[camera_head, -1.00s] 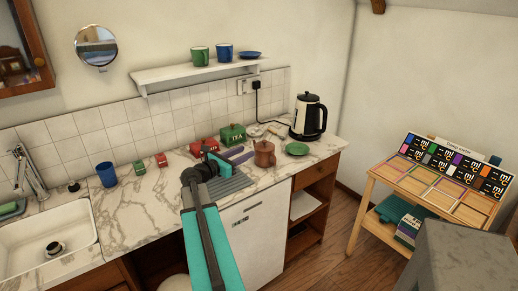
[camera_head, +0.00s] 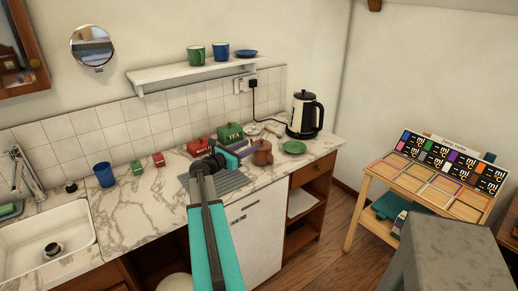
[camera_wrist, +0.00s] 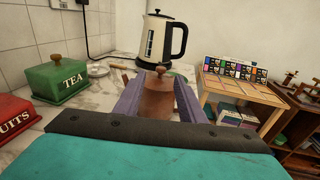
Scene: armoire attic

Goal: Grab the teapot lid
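The brown teapot (camera_head: 262,155) stands on the marble counter, left of a green saucer. Its lid (camera_wrist: 159,76) with a round knob shows on top in the wrist view. My gripper (camera_head: 250,150) is just left of the teapot in the head view. In the wrist view my gripper (camera_wrist: 160,98) has its two purple fingers spread apart, one on each side of the teapot (camera_wrist: 157,103) in the picture. Nothing appears held between them. Whether a finger touches the teapot cannot be told. The teapot's lower part is hidden by the gripper body in the wrist view.
A green TEA box (camera_head: 229,133) and a red biscuit box (camera_head: 199,146) stand left of the teapot. A kettle (camera_head: 305,115) stands behind it to the right, and a green saucer (camera_head: 294,147) lies to the right. The counter's front left (camera_head: 150,210) is clear.

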